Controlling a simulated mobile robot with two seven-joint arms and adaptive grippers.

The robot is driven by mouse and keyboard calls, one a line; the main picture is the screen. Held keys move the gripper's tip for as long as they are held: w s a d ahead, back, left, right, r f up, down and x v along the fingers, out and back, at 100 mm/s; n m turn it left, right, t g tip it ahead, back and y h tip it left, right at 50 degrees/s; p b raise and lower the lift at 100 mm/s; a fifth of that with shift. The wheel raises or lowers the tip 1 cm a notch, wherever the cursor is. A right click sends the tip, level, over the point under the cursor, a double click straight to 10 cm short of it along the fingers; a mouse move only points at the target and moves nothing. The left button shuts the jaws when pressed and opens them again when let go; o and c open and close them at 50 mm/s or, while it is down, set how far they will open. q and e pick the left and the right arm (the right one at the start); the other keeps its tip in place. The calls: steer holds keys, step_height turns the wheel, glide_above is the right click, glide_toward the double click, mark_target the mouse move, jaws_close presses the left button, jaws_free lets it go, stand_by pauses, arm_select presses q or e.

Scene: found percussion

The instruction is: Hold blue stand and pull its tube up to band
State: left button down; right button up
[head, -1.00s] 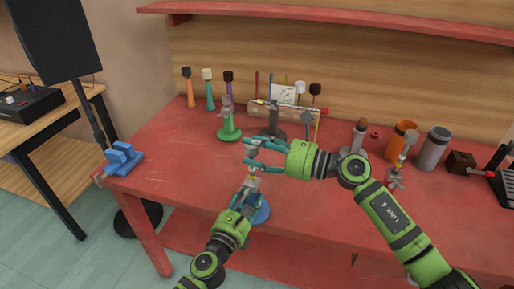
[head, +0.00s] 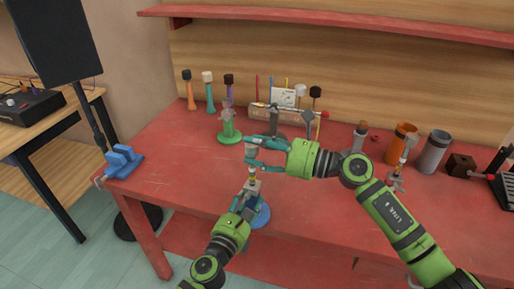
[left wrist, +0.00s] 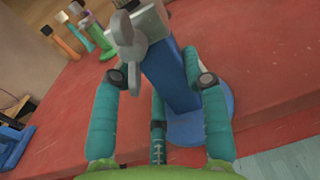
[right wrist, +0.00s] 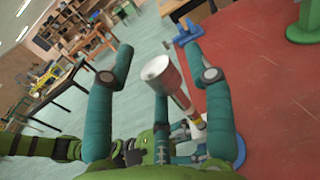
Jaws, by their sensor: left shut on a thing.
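The blue stand has a round base (head: 262,214) near the table's front edge; its blue column (left wrist: 172,82) and grey wing-shaped clamp (left wrist: 130,48) show in the left wrist view. My left gripper (head: 248,197) is shut on the blue column below the clamp; in its wrist view (left wrist: 160,78) a finger lies on each side. The tube rises from the clamp, with a yellowish band (head: 252,173) and a wider grey top (right wrist: 158,70). My right gripper (head: 248,153) is open around the tube's top, with gaps beside it in the right wrist view (right wrist: 158,62).
Several mallets line the back, and an orange cup (head: 401,143) and a grey cup (head: 432,150) stand right. The red table (head: 180,165) is clear left of the grippers.

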steer(key=shift+s, duration=0.1)
steer(key=v, duration=1.2)
arm_select(q)
steer(key=c, duration=0.6)
jaws_free()
steer(key=shift+s, duration=0.1)
